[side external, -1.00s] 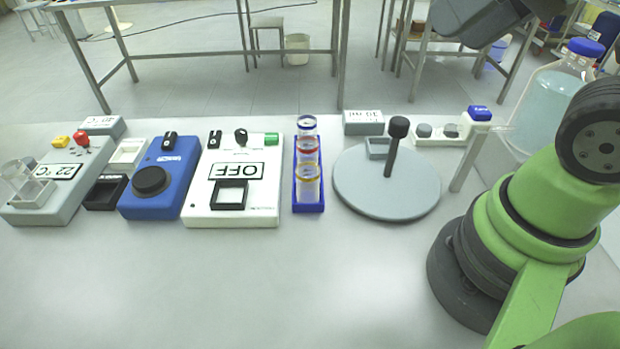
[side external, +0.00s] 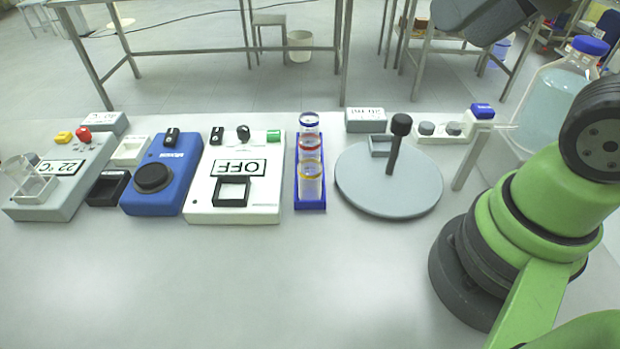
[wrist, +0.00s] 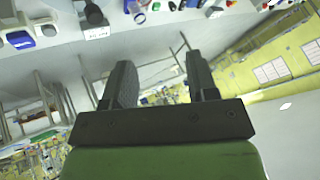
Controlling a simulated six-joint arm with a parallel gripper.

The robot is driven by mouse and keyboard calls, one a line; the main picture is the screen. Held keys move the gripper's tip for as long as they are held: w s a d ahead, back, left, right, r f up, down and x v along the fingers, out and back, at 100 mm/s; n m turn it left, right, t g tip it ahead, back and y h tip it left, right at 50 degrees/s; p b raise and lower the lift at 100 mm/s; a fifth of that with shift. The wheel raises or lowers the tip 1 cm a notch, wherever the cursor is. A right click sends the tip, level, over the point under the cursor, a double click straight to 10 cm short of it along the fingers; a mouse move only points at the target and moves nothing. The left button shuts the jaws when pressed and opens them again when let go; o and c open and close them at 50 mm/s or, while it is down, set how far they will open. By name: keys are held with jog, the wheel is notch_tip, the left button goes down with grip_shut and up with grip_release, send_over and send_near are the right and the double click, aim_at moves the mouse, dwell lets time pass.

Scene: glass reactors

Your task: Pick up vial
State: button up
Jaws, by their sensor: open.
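Several clear vials stand upright in a blue rack (side external: 311,206) at the middle of the bench in the side view. The front vial (side external: 310,183) has a yellow ring, the middle vial (side external: 310,148) a red ring and the back vial (side external: 309,123) a blue ring. My gripper (wrist: 160,78) shows in the wrist view with its two dark fingers apart and nothing between them. It points across the room and away from the bench, whose edge lies at the top of that view. The gripper is outside the side view.
Left of the rack are a white device marked OFF (side external: 262,205), a blue stirrer (side external: 152,205) and a grey heater (side external: 45,210). Right of it are a round grey plate with a post (side external: 410,195) and a large blue-capped bottle (side external: 550,105). The front of the bench is clear.

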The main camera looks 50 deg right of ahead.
jog(key=g+h, duration=0.2)
jog(key=g, duration=0.4)
send_over(309, 170)
notch_tip(309, 170, down, 14)
jog(key=shift+g, duration=0.6)
notch_tip(309, 170, down, 9)
jog(key=shift+w+r, duration=0.1)
jog(key=shift+w, duration=0.05)
jog(key=f, duration=0.5)
jog(key=shift+s+f, duration=0.2)
jog(key=shift+f, duration=0.15)
jog(key=shift+c, duration=0.2)
jog(key=c, duration=0.6)
